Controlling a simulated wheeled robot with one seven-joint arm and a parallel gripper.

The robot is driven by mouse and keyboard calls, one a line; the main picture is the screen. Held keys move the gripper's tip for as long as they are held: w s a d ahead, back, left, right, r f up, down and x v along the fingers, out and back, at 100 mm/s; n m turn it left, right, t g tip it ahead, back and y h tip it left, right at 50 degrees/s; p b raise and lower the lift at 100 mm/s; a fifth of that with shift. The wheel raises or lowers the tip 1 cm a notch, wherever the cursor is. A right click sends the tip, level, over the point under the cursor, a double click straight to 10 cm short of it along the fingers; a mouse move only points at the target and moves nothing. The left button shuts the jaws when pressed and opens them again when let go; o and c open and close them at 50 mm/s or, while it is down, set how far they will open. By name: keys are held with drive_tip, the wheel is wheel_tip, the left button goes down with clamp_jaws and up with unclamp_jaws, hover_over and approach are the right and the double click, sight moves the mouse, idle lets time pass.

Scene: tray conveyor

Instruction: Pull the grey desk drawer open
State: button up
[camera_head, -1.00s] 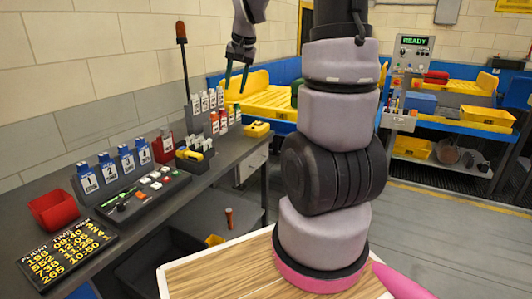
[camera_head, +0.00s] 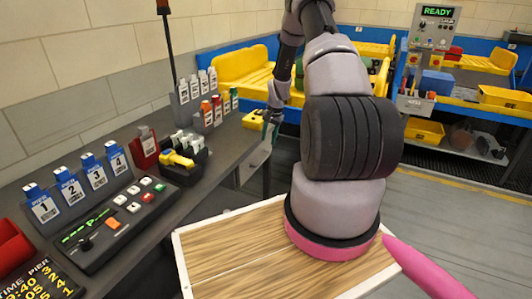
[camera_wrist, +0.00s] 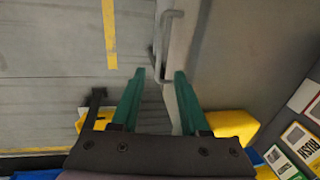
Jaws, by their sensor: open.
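The grey desk drawer (camera_head: 252,163) is at the far end of the desk's front side and looks shut. In the wrist view its front (camera_wrist: 183,45) shows nearly edge-on, with a grey bar handle (camera_wrist: 164,48) standing out from it. My gripper (camera_wrist: 160,74) has dark green fingers, open and empty. The fingertips are just short of the handle's near end, one on each side of its line. In the head view my gripper (camera_head: 268,130) is beside the drawer, and the handle cannot be made out there.
A yellow object (camera_head: 251,120) sits on the desk near my gripper. Grey floor (camera_head: 445,210) is open to the right.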

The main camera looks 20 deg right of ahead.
drive_tip(key=f, duration=0.3)
drive_tip(key=w+a+f, duration=0.1)
drive_tip(key=f, duration=0.6)
drive_tip(key=shift+w+a+f, duration=0.1)
drive_tip(key=shift+w+a, duration=0.05)
drive_tip(key=shift+w, duration=0.1)
clamp_jaws()
idle(1.0)
